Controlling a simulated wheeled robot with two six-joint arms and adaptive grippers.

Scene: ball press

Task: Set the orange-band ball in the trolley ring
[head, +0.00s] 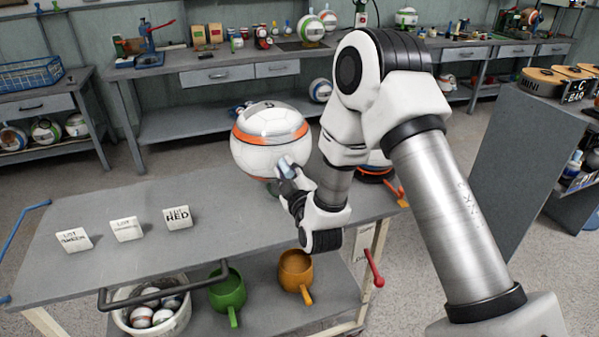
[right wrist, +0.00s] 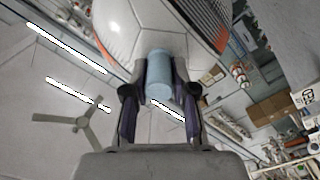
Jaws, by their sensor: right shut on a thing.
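The orange-band ball (head: 265,150), a large white ball with an orange stripe and a grey top, shows above the trolley's grey top (head: 110,262). My right gripper (head: 287,170) is shut on a pale blue stub at the ball's lower right side. In the right wrist view the stub (right wrist: 159,75) is between the fingers and the white ball (right wrist: 130,30) fills the top. A small dark green piece shows just under the ball; I cannot tell whether they touch. No ring shows clearly under the ball. My left gripper is not in view.
LOT cards (head: 178,217) stand on the trolley's left part. An orange-rimmed round object (head: 375,170) is partly hidden behind my right arm. Workbenches line the back.

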